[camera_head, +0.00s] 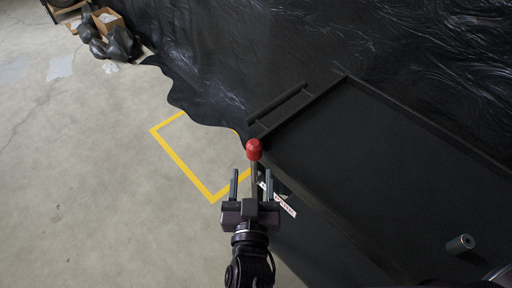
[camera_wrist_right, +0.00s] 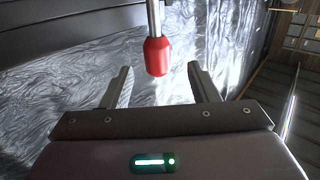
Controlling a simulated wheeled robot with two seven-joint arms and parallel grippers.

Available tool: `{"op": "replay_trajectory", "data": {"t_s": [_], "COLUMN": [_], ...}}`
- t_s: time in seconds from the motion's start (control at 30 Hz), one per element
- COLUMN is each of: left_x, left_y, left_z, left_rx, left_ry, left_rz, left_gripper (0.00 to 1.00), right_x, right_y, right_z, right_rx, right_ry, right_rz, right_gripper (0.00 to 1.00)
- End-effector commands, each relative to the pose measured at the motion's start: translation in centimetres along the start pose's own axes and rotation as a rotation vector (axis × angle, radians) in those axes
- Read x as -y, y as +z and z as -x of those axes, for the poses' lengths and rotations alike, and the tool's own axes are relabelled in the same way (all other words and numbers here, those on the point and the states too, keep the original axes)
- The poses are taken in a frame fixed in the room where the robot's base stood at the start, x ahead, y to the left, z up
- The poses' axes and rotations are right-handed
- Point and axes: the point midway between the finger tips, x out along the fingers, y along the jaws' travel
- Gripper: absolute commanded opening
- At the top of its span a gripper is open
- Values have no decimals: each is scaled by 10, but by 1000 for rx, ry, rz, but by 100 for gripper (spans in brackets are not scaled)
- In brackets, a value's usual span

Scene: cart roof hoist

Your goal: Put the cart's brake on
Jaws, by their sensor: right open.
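The brake lever has a red knob (camera_head: 254,149) on a thin metal stem and stands at the left side of the black cart (camera_head: 400,150). The knob also shows in the right wrist view (camera_wrist_right: 157,57), in line with the space between the fingers. My right gripper (camera_head: 253,178) is open, with one finger on each side of the lever in the head view. I cannot tell whether a finger touches it. A white label with red lettering (camera_head: 284,205) lies beside the lever, partly hidden by a finger. My left gripper is not in view.
A small grey cylinder (camera_head: 460,244) lies on the cart top. A dark handle bar (camera_head: 277,104) runs along the cart's end. Black sheeting (camera_head: 260,45) hangs behind. A cardboard box (camera_head: 106,20) and bags stand far off.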

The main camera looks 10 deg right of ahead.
Motion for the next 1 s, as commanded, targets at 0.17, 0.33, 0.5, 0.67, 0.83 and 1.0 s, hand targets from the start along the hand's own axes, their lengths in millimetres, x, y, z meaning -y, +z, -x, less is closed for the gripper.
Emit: {"op": "replay_trajectory", "data": {"t_s": [0.17,0.33,0.5,0.67,0.83,1.0], "left_x": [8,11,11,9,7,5], "left_y": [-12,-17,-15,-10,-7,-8], "left_z": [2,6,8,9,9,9], "left_rx": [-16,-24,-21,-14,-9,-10], "left_ry": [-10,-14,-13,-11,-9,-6], "left_rz": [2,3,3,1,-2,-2], "left_gripper": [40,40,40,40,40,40], "right_x": [-6,-6,-7,-7,-7,-7], "right_y": [-14,-14,-14,-13,-12,-12], "right_z": [-11,-39,-64,-75,-77,-77], "right_rx": [-14,-16,-15,-12,-12,-11], "right_ry": [23,22,22,20,20,20], "right_rz": [-18,-18,-17,-19,-19,-18], "right_gripper": [54,54,54,54,54,46]}}
